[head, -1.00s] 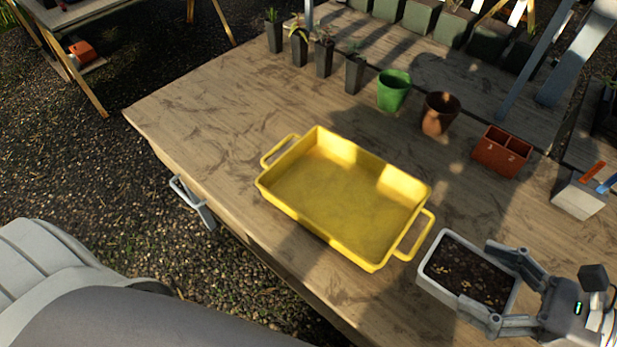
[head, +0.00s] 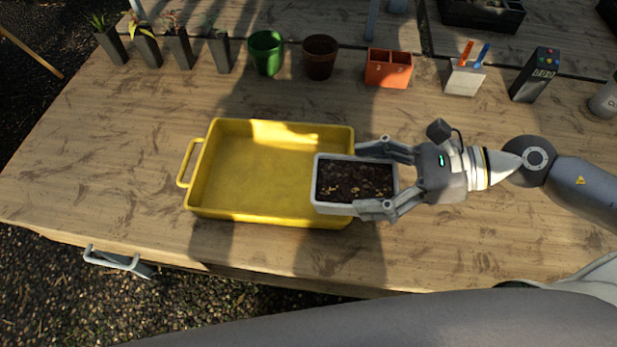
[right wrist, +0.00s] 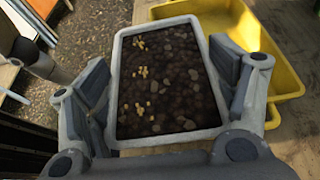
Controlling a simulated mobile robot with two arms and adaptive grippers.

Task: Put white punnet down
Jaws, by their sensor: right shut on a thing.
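The white punnet (head: 335,208), filled with dark soil and a few yellowish seeds, is held by my right gripper (head: 372,180). The gripper's two fingers are shut on its opposite long walls. The punnet overlaps the right end of the yellow tray (head: 250,212) in the head view; I cannot tell its exact height. The tray is empty and its right handle is hidden. In the right wrist view the punnet (right wrist: 122,90) sits between the fingers, with the yellow tray (right wrist: 275,75) beyond it. My left gripper is not in view.
Behind the tray stand several dark potted seedlings (head: 180,50), a green pot (head: 267,55), a brown pot (head: 320,58), an orange divided box (head: 388,70), a white holder (head: 464,80) and a dark keypad device (head: 534,76). The wooden table (head: 110,150) is clear left of the tray.

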